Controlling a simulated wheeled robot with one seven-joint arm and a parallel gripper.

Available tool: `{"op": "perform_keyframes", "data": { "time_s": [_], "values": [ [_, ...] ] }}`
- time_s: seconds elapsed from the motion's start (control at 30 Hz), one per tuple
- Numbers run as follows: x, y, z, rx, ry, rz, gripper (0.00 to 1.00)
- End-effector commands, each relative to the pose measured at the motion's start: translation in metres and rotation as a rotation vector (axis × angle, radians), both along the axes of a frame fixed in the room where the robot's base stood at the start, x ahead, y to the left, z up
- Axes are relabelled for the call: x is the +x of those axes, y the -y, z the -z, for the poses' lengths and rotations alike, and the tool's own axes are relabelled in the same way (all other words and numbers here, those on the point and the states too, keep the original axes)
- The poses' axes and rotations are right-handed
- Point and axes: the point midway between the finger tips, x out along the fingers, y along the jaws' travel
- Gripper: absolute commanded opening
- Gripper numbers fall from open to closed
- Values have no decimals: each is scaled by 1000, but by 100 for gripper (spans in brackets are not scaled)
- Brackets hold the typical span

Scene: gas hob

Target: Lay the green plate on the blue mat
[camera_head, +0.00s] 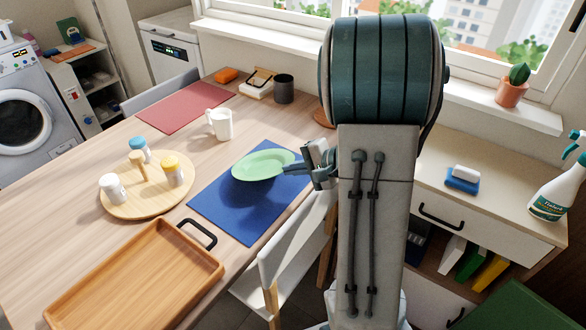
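The green plate (262,165) is at the far end of the blue mat (232,212), roughly level. My gripper (291,168) is at the plate's right edge, with its fingers shut on the rim. The exact gap is hard to tell from this view. The plate's left part overlaps the mat's far left edge in the picture. My arm hides what is behind it.
A white mug (219,125) stands just beyond the mat. A round wooden board (126,207) with several shakers is at left, and a wooden tray (135,268) is in front. A dark cup (284,88) and a red mat (180,107) lie farther back. A white chair (285,258) adjoins the table.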

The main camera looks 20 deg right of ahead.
Motion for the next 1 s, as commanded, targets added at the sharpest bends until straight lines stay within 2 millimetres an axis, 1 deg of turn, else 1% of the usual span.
{"op": "perform_keyframes", "data": {
  "time_s": [0.07, 0.17, 0.2, 0.47, 0.57, 0.67, 0.77, 1.0],
  "values": [
    [0, 0, -1, 0, 1, 0, 0],
    [0, 0, -1, 1, 1, 0, 24],
    [0, 0, -1, 1, 1, 0, 27],
    [0, 0, 0, 1, -1, 1, 27],
    [-3, 4, -3, 0, 1, 1, 27],
    [-11, 13, -11, 0, 2, 4, 27],
    [-23, 26, -22, 0, 4, 5, 27],
    [-55, 61, -50, -1, 4, 6, 27]
  ]
}}
